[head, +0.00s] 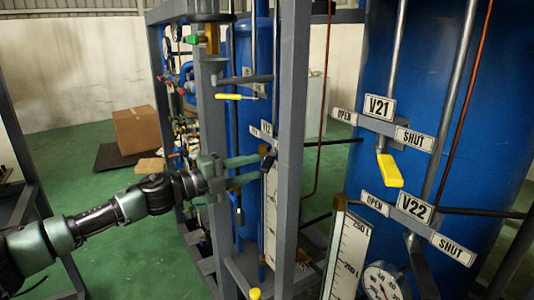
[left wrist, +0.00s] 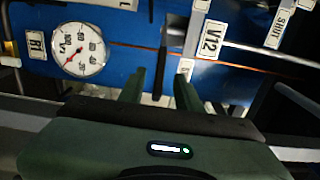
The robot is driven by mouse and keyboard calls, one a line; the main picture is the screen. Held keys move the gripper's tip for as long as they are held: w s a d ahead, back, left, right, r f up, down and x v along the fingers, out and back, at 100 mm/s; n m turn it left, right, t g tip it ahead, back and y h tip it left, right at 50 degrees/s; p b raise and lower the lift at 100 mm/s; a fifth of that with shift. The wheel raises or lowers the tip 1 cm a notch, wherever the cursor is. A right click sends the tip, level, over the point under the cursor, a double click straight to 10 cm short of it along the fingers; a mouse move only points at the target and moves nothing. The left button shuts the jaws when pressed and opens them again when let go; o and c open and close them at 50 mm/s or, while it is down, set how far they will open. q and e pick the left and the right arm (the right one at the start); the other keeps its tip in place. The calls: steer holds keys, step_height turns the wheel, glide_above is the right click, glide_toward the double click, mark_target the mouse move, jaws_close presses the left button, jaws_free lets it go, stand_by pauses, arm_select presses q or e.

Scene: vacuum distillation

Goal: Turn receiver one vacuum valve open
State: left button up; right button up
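My left gripper (head: 262,168) reaches in from the left past a grey post. Its two green fingers are apart, in front of the blue vessel (head: 243,55) and close to a small dark part at their tips. In the left wrist view the gripper (left wrist: 158,88) also shows a gap between its fingers, with a dark bar beyond. A V12 label (left wrist: 212,37) is right of the fingers there. A yellow valve handle (head: 228,97) lies level above the gripper, apart from it. I cannot tell which valve is receiver one's vacuum valve. My right gripper is not in view.
A round gauge (left wrist: 78,50) sits beside an R1 label (left wrist: 37,45). Grey frame posts (head: 292,100) stand close to the gripper. Valves V21 (head: 380,107) and V22 (head: 413,207) are at the right.

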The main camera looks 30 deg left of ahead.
mark_target(267, 162)
arm_select(q)
steer(key=p+x, duration=0.1)
steer(key=x, duration=0.1)
steer(key=p+x, duration=0.1)
steer(key=x, duration=0.2)
steer(key=shift+d+r, duration=0.1)
steer(key=shift+d, duration=0.25)
steer(key=shift+a, duration=0.1)
steer(key=shift+s, duration=0.1)
steer(key=shift+c, duration=0.3)
jaws_close()
stand_by(0.6)
